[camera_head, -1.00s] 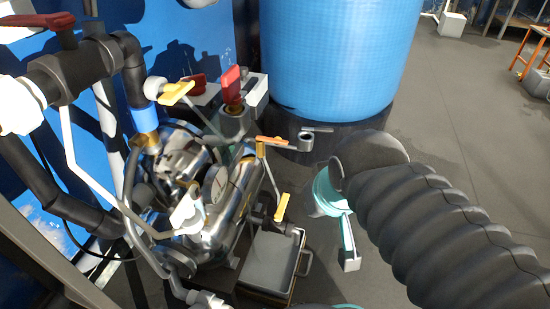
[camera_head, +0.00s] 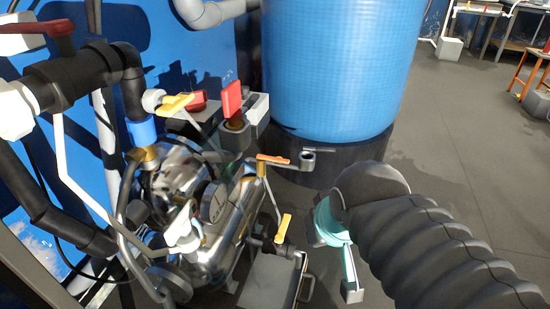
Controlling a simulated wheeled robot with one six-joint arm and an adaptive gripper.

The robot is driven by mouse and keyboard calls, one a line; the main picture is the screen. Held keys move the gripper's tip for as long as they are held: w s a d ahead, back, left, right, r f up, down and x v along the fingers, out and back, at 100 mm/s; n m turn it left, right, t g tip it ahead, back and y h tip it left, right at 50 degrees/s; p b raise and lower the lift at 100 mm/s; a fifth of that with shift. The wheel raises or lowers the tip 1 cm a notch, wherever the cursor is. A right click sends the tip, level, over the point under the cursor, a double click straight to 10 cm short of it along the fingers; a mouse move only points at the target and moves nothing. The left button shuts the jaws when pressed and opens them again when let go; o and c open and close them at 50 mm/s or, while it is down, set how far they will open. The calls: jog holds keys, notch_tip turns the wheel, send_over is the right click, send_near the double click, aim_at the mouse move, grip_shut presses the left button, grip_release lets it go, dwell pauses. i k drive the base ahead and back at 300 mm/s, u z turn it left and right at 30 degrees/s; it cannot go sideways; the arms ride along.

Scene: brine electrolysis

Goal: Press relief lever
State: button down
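Several coloured levers show on the shiny metal vessel and its piping, and I cannot tell by sight which is the relief lever. An upright red lever (camera_head: 232,98) stands near the blue tank. A yellow lever (camera_head: 175,105) is left of it. An orange lever (camera_head: 272,159) is by a grey fitting, and another yellow lever (camera_head: 283,228) is lower, above a grey tray. My gripper (camera_head: 351,291) hangs below my black arm, right of the lower yellow lever and apart from it. Only one teal and grey finger shows clearly, so its opening is not visible.
The metal vessel (camera_head: 220,240) carries a round gauge (camera_head: 213,203). A large blue tank (camera_head: 335,70) stands behind. Black pipes with a dark red lever (camera_head: 45,28) fill the left. A grey tray (camera_head: 270,282) is low in front. Open floor (camera_head: 455,120) lies to the right.

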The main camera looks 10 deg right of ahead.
aim_at(262, 157)
jog(key=u, duration=1.05)
jog(key=k, duration=1.6)
jog(key=z, duration=1.3)
jog(key=i, duration=1)
